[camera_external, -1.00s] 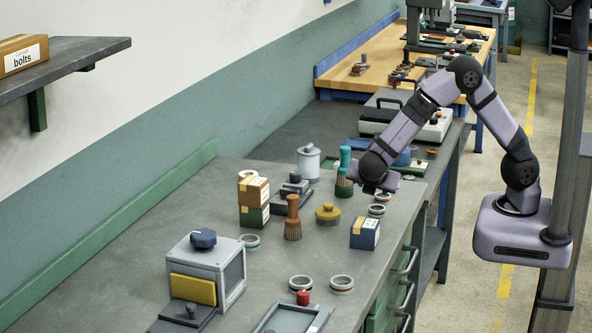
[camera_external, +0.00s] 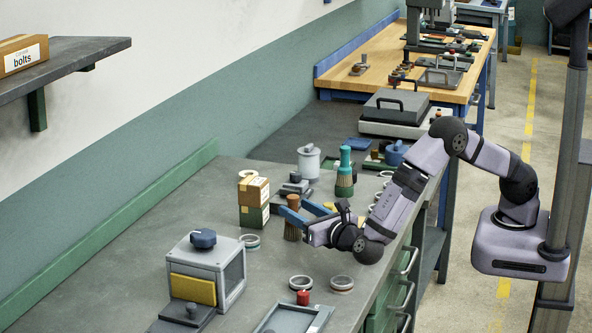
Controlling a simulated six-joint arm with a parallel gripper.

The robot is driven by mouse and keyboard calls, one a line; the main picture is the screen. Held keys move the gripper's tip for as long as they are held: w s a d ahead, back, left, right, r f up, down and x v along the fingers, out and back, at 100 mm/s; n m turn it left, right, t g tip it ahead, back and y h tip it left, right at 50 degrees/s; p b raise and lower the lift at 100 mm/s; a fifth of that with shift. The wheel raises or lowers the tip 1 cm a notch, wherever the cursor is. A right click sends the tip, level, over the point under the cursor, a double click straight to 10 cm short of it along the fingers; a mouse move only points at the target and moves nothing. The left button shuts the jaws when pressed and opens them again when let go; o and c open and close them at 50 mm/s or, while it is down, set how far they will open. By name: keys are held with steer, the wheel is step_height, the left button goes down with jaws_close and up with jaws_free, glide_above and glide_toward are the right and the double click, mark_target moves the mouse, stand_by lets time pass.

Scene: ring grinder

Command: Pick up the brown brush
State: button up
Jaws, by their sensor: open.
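The brown brush (camera_external: 291,233) stands upright on the grey workbench (camera_external: 240,295), bristles down, its wooden handle pointing up. My gripper (camera_external: 294,206) is open at the brush, reaching in from the right. One blue finger crosses in front of the handle, and the other is to the right of the handle. The handle's top shows above the near finger, and its middle is hidden by it. I cannot tell whether either finger touches the brush.
Stacked boxes (camera_external: 254,203) are left of the brown brush. Rings (camera_external: 301,283) and a red-knobbed piece (camera_external: 303,298) lie in front. My wrist hides part of the bench.

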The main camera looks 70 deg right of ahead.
mark_target(295, 206)
steer(key=shift+p+x, duration=0.35)
steer(key=shift+x, duration=0.85)
steer(key=shift+w+d+r+p, duration=0.2)
steer(key=shift+w+d+p, duration=0.1)
steer(key=shift+d+p, duration=0.15)
steer(key=p+x, duration=0.1)
steer(key=x, duration=0.2)
steer(key=shift+d, duration=0.1)
steer(key=shift+w+d, duration=0.2)
steer(key=shift+w, duration=0.2)
jaws_close()
